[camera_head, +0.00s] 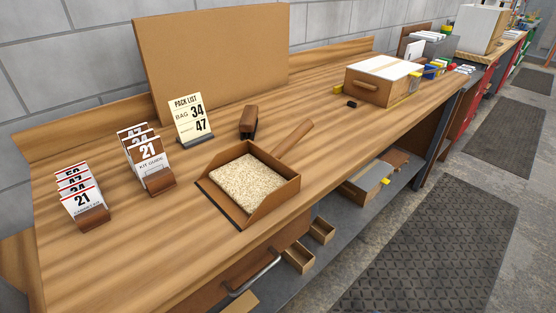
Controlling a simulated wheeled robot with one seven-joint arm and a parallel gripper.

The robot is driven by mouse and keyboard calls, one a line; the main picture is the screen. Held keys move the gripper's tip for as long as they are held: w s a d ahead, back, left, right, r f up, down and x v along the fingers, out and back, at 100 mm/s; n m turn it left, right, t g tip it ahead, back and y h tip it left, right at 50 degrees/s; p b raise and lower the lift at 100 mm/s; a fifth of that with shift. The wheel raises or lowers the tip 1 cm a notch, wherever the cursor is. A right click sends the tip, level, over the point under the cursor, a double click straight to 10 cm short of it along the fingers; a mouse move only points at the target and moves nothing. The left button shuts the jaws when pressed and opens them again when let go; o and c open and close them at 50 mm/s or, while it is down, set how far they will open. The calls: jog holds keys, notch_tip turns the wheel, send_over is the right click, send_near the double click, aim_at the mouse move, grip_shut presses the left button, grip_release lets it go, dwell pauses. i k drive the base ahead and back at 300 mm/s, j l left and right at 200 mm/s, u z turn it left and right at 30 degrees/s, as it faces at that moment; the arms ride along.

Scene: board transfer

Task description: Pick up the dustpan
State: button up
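The dustpan (275,204) is a brown open pan resting on the wooden workbench near its front edge. Its handle (294,141) points away to the upper right. A pale, speckled, grainy layer (247,182) lies in the pan. A dark lip runs along the pan's left front side. My gripper does not show in the camera view.
A brown block-like object (248,122) stands just behind the pan. Card holders (159,184) and a pack list sign (190,119) stand to the left. A wooden drawer box (371,92) sits farther right. Bare benchtop (350,125) lies right of the handle.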

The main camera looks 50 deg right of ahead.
aim_at(246, 182)
jog(key=l+z, duration=0.2)
jog(key=l, duration=0.35)
jog(key=l+z, duration=0.2)
jog(key=l, duration=0.3)
jog(key=i+l+z, duration=0.1)
jog(key=l+z, duration=0.15)
jog(key=l, duration=0.25)
jog(key=i+l+z, duration=0.2)
jog(key=l, duration=0.35)
jog(key=l+u, duration=0.2)
jog(key=k+j+z, duration=0.2)
jog(key=i+j, duration=0.05)
jog(key=i, duration=0.05)
